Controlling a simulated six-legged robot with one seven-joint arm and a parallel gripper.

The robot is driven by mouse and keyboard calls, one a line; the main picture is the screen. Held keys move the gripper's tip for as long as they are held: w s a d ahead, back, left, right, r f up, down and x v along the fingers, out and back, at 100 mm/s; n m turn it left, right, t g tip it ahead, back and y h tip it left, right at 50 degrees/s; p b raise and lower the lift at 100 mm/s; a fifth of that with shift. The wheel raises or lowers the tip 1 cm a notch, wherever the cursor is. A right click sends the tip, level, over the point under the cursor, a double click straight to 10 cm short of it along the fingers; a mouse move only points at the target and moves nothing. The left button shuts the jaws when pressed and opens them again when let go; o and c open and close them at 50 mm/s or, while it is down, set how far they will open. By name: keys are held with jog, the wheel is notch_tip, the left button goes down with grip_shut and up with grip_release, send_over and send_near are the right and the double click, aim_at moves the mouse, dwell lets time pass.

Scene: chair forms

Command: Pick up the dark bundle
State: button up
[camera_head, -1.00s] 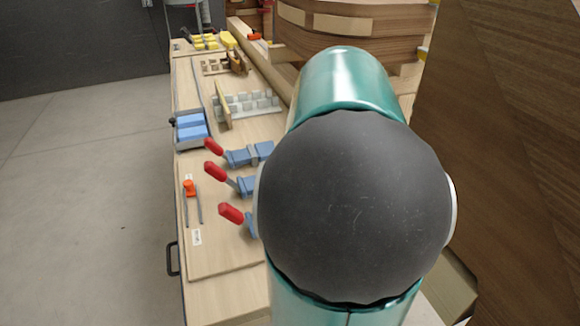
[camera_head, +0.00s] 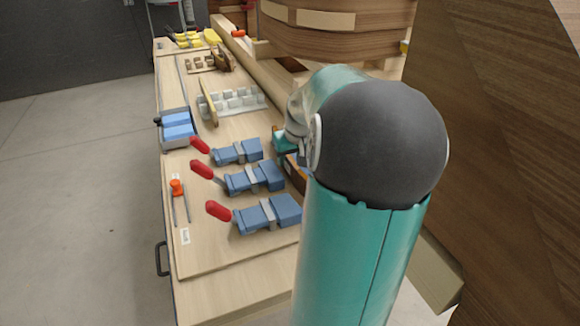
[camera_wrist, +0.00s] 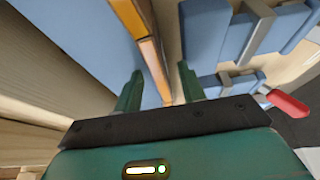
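A narrow brown piece (camera_head: 296,174) with an orange edge lies on the workbench beside the blue clamps, partly hidden by my arm. It may be the dark bundle, but I cannot tell. In the wrist view a brown strip (camera_wrist: 152,58) with an orange edge shows beyond my fingers. My gripper (camera_wrist: 160,74) is open, its two green fingers apart. The strip's near end appears around the line between the fingertips, and I see no grip on it. In the head view my gripper is mostly hidden behind my arm, low over the bench.
Several blue clamps with red handles, including a near one (camera_head: 268,214), stand left of my arm on the workbench (camera_head: 215,285). A white slotted rack (camera_head: 236,101) is farther back. Curved wooden forms (camera_head: 335,30) stand behind, and a large wooden panel (camera_head: 500,150) is close on the right.

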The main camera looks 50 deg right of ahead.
jog(key=shift+f, duration=0.15)
jog(key=shift+c, duration=0.9)
grip_shut()
